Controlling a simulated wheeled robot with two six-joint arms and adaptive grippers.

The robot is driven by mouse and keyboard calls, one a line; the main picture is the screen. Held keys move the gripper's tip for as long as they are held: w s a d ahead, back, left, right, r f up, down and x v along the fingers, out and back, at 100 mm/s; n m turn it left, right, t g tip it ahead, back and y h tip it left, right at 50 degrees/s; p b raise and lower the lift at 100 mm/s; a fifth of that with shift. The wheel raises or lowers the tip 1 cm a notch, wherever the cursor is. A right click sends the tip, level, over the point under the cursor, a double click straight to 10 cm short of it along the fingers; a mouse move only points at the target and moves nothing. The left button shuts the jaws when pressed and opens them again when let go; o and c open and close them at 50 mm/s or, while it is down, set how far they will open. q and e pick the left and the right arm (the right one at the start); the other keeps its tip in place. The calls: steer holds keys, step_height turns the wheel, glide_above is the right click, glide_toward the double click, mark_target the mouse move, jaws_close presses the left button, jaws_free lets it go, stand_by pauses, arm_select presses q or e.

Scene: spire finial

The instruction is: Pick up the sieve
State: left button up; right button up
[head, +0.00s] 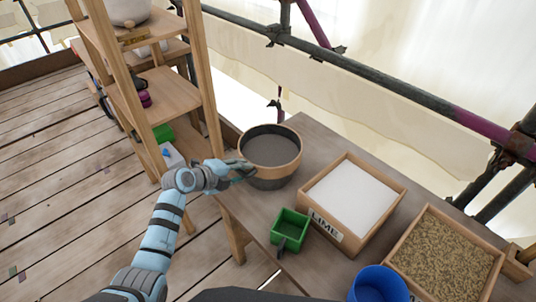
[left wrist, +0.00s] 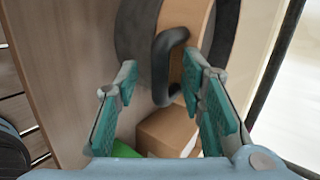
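The sieve (head: 270,157) is round, with a dark rim, a wooden band and a grey inside. It stands on the table near its far left end. In the left wrist view its side (left wrist: 195,45) carries a black U-shaped handle (left wrist: 164,62). My left gripper (head: 243,169) is at the sieve's left side. In the left wrist view my left gripper (left wrist: 163,105) is open, with its teal-padded fingers apart and the handle lying between and just beyond them. I cannot tell whether a finger touches it. My right gripper is out of view.
On the table (head: 310,138) are a green box (head: 290,230), a wooden box of white powder labelled LIME (head: 352,197), a box of brown grain (head: 445,256) and a blue bucket (head: 378,285). A wooden shelf (head: 160,92) stands left; scaffold pipes (head: 400,97) run behind.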

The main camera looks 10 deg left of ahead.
arm_select(q)
steer(key=shift+s+r, duration=0.1)
steer(key=shift+s, duration=0.05)
jaws_close()
